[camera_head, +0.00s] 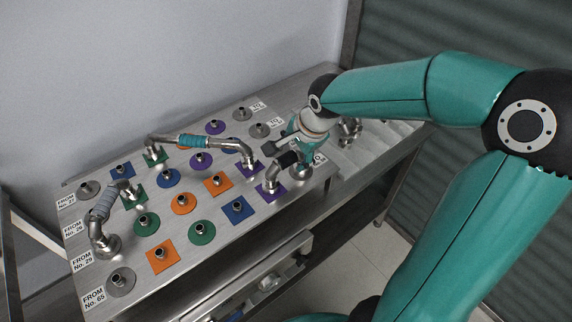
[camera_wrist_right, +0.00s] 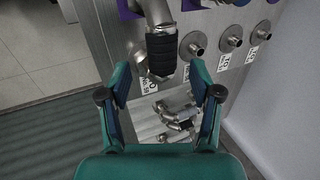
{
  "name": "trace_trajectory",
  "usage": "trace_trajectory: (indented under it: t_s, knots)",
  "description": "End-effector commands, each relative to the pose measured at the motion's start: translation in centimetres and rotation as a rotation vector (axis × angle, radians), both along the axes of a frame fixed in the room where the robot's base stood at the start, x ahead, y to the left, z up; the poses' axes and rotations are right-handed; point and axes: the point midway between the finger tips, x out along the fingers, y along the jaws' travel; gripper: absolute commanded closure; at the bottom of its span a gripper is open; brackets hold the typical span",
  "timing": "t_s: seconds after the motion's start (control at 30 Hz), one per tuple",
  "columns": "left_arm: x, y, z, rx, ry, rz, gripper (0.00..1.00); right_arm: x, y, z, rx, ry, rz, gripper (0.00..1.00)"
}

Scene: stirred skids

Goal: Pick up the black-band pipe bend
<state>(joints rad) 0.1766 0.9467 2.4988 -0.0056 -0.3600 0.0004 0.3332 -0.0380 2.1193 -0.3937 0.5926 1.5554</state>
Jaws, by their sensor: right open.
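The black-band pipe bend (camera_head: 287,159) is a metal bend with a black sleeve at the right end of the plate; one end stands at a purple square (camera_head: 272,190). In the right wrist view the black-band pipe bend (camera_wrist_right: 161,55) lies just beyond the fingertips, its sleeve roughly centred between them. My right gripper (camera_head: 284,146) is close to the bend and partly covers it in the head view. In the wrist view the right gripper (camera_wrist_right: 160,94) has its fingers wide apart with nothing gripped. My left gripper is not in view.
A teal-band pipe (camera_head: 193,140) and a grey-band pipe (camera_head: 103,205) stand on the metal plate (camera_head: 205,262) among several coloured discs and squares with upright stubs. Loose metal fittings (camera_wrist_right: 175,115) lie beside the plate. A wall rises behind.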

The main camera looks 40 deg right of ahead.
Motion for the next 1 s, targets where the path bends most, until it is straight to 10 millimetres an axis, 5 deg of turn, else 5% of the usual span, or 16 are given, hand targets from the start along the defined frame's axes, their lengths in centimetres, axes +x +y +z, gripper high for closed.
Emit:
trace_trajectory:
  t_s: [0.3, 0.6, 1.0]
  knots:
    - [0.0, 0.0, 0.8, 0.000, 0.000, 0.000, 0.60, 1.9, 0.3, -3.7, 0.001, 0.004, 0.000, 0.36]
    - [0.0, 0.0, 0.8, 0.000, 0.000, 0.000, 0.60, 2.1, 0.3, -4.1, 0.000, 0.001, 0.002, 0.38]
    - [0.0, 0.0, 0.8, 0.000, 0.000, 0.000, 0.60, 2.1, 0.3, -4.1, 0.000, 0.001, 0.002, 1.00]
